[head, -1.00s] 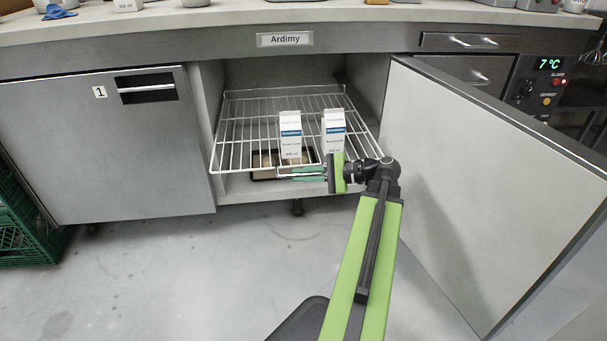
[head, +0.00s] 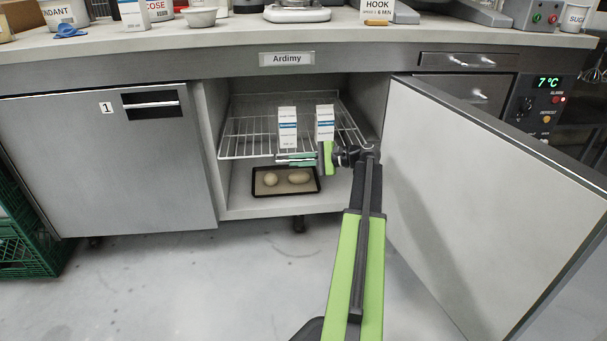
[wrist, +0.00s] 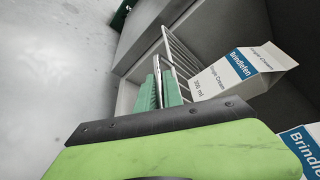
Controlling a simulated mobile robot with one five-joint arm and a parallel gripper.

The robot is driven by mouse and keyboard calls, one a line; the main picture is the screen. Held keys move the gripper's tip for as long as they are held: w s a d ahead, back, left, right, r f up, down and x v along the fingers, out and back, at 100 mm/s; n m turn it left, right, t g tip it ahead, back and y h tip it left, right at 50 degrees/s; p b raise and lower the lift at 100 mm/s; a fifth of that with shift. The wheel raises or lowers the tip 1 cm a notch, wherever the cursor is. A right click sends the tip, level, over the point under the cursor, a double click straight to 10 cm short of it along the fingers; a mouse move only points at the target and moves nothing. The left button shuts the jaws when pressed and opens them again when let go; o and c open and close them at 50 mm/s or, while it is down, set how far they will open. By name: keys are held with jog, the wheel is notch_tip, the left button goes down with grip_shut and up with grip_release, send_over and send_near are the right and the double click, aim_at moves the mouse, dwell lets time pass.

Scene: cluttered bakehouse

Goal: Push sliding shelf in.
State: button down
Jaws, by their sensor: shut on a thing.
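The sliding wire shelf (head: 245,137) is inside the open cabinet under the counter, its front edge near the cabinet opening. Two white and blue cartons (head: 287,128) (head: 325,123) stand upright on it. My gripper (head: 297,159) is at the shelf's front edge, its green fingers shut on the front wire. In the wrist view the fingers (wrist: 159,92) close around a shelf wire (wrist: 161,68), with one carton (wrist: 240,72) close beside them and another (wrist: 303,147) at the lower right corner.
A dark tray (head: 258,190) with two pale loaf-like pieces lies on the cabinet floor below the shelf. The open cabinet door (head: 470,200) stands to the right of my arm. A green crate (head: 30,235) is at the far left. The floor in front is clear.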

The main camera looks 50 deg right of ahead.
aim_at(299, 144)
jog(key=w+d, duration=0.2)
jog(key=w, duration=0.1)
jog(key=w+d, duration=0.4)
jog(key=w, duration=0.1)
jog(key=shift+w+d, duration=0.25)
jog(key=shift+w, duration=0.05)
jog(key=c, duration=1.5)
grip_release()
jog(key=shift+d, duration=0.1)
jog(key=shift+s, duration=0.1)
